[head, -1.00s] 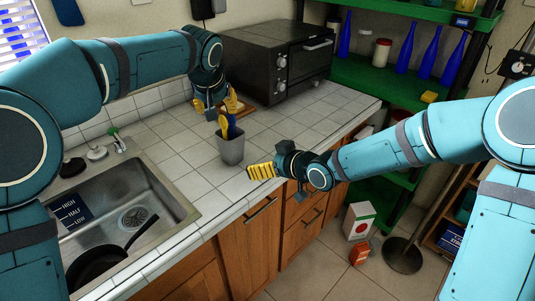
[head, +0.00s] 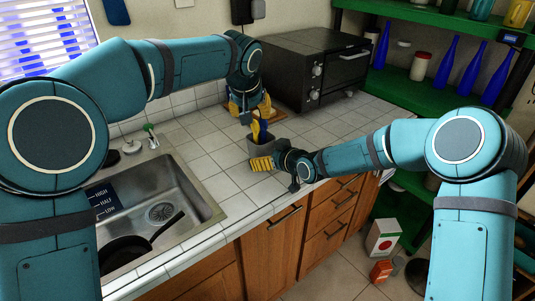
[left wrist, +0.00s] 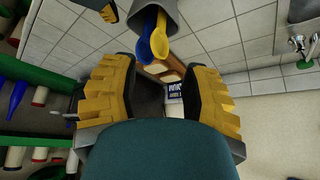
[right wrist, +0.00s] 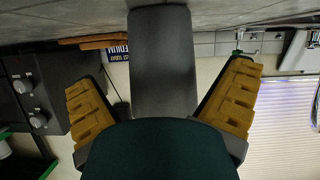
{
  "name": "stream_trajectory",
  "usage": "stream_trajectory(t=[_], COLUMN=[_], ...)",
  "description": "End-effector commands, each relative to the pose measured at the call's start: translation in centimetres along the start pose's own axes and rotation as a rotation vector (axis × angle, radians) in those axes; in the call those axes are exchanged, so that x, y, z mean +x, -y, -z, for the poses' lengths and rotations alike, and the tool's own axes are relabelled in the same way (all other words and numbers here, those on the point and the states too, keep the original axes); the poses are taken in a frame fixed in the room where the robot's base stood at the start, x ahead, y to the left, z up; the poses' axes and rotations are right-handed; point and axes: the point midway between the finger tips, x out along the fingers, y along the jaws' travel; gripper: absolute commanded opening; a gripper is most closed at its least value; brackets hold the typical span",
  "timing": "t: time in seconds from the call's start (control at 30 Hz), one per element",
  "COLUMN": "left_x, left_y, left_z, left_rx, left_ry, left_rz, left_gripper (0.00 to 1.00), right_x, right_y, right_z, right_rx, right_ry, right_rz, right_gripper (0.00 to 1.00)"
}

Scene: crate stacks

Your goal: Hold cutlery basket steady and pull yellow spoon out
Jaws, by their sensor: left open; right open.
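The grey cutlery basket (head: 266,144) stands on the tiled counter and holds a blue spoon (left wrist: 145,42) and a yellow spoon (left wrist: 160,42). My left gripper (head: 247,110) is open above the basket. In the left wrist view (left wrist: 160,65) the spoon heads point in between its spread fingers, with no finger shut on them. My right gripper (head: 262,163) is open at the front of the basket. In the right wrist view the basket wall (right wrist: 160,60) lies between its two fingers, with gaps on both sides. In the head view the right gripper hides the lower basket.
A black toaster oven (head: 310,68) stands behind the basket on the right. The sink (head: 160,195) with a dark pan (head: 125,252) is at the left. The counter right of the basket (head: 325,128) is mostly clear. A green shelf (head: 400,88) holds blue bottles.

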Motion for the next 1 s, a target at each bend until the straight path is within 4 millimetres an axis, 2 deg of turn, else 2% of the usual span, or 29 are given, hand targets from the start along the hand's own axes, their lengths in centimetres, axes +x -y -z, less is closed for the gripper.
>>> stream_trajectory(t=[0.17,0.43,0.47,0.6,0.63,0.83,0.87,1.0], left_x=[0.0,-0.01,-0.01,0.0,0.0,0.0,0.0,0.07], left_y=[0.0,0.0,0.0,0.0,0.0,0.0,0.0,0.16], left_z=[0.0,0.0,0.0,0.0,0.0,0.0,0.0,0.03], left_rx=[0.0,0.0,0.0,0.0,0.0,0.0,0.0,-0.047], left_ry=[0.0,0.0,0.0,0.0,0.0,0.0,0.0,0.007], left_rz=[0.0,0.0,0.0,0.0,0.0,0.0,0.0,-0.002], left_gripper=[0.46,0.46,0.46,0.46,0.46,0.46,0.63,0.64], right_x=[0.95,1.03,1.02,1.01,1.01,1.0,1.0,1.0], right_y=[0.0,0.0,0.0,-0.01,-0.01,0.0,-0.01,-0.01], right_z=[-0.06,-0.06,-0.05,-0.05,-0.05,-0.07,-0.07,-0.08], right_rx=[0.0,0.0,0.0,0.0,0.0,0.0,0.0,0.0], right_ry=[0.001,0.001,0.001,0.001,0.001,0.001,0.002,0.002], right_rz=[0.0,0.0,0.0,0.0,0.0,0.0,0.0,0.0], right_gripper=[1.0,1.0,0.93,0.44,0.37,0.35,0.35,0.35])
